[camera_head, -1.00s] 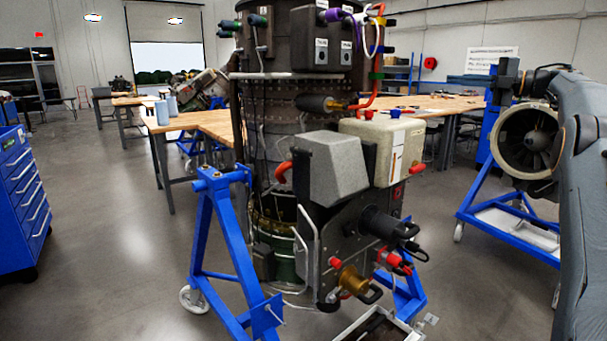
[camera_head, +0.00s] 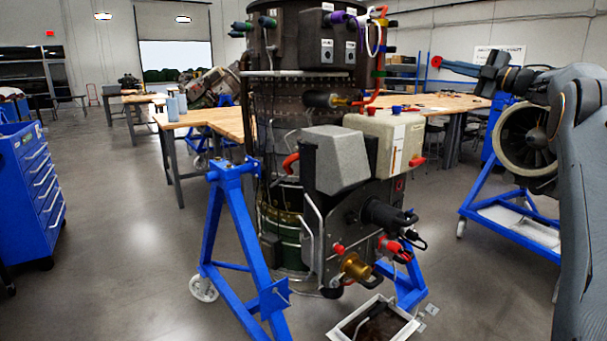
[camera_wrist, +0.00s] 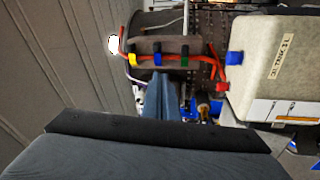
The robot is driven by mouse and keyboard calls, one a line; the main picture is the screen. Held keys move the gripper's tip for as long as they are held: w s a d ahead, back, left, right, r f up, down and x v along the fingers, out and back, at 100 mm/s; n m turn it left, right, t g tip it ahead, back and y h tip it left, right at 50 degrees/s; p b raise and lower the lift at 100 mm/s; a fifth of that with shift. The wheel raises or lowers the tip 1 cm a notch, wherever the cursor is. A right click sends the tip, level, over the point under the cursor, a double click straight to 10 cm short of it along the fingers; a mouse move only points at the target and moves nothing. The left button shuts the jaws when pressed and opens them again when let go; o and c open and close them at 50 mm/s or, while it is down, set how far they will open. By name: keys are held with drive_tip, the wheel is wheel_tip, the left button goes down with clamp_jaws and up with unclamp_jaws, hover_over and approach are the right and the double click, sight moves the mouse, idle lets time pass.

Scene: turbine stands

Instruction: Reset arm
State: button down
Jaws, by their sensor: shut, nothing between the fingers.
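My gripper (camera_head: 446,64) is at the upper right of the head view, raised beside the upper part of the turbine and pointing left. Its slim fingers are closed together with nothing between them. In the wrist view the shut fingers (camera_wrist: 161,90) point up the picture, toward a dark turbine casing with red tubing (camera_wrist: 195,58). My grey arm fills the right edge of the head view. The tall turbine (camera_head: 300,110) stands in a blue wheeled stand (camera_head: 238,240), with a grey box (camera_head: 345,160) and a cream tank (camera_head: 388,140) on its front.
A second engine (camera_head: 527,138) sits on a blue stand (camera_head: 475,205) at the right, partly behind my arm. A blue drawer cabinet (camera_head: 30,190) is at the left. A tray (camera_head: 345,328) lies on the floor below the turbine. Wooden tables (camera_head: 215,120) stand behind. Open floor lies left of the stand.

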drive_tip(key=w+a+f+m+t+h, duration=0.2)
drive_tip(key=a+f+m+h, duration=0.15)
drive_tip(key=m+h, duration=0.35)
drive_tip(key=w+a+f+m+t+h, duration=0.1)
drive_tip(key=a+f+m+h, duration=0.1)
drive_tip(key=f+m+h, duration=0.45)
drive_tip(key=s+a+f+m+g+h, duration=0.1)
drive_tip(key=s+a+f+m+g, duration=0.25)
drive_tip(key=s+f, duration=0.35)
drive_tip(key=s+a+f+m+g, duration=0.25)
drive_tip(key=s+f+m, duration=0.2)
drive_tip(key=f, duration=0.45)
drive_tip(key=s+a+f+m+g, duration=0.1)
drive_tip(key=s+a+f+g, duration=0.2)
drive_tip(key=s, duration=1.1)
drive_tip(key=s+a+f+m+g, duration=0.1)
drive_tip(key=s+a+f+g, duration=0.3)
drive_tip(key=s+f, duration=0.6)
drive_tip(key=s+a+f+m+g, duration=0.1)
drive_tip(key=s+a+f+g, duration=0.3)
drive_tip(key=s, duration=1.5)
wheel_tip(320, 180, down, 4)
drive_tip(key=a+y, duration=0.1)
drive_tip(key=a, duration=0.1)
drive_tip(key=shift+s+a+r, duration=0.25)
drive_tip(key=shift+s+a, duration=0.1)
drive_tip(key=shift+a, duration=0.05)
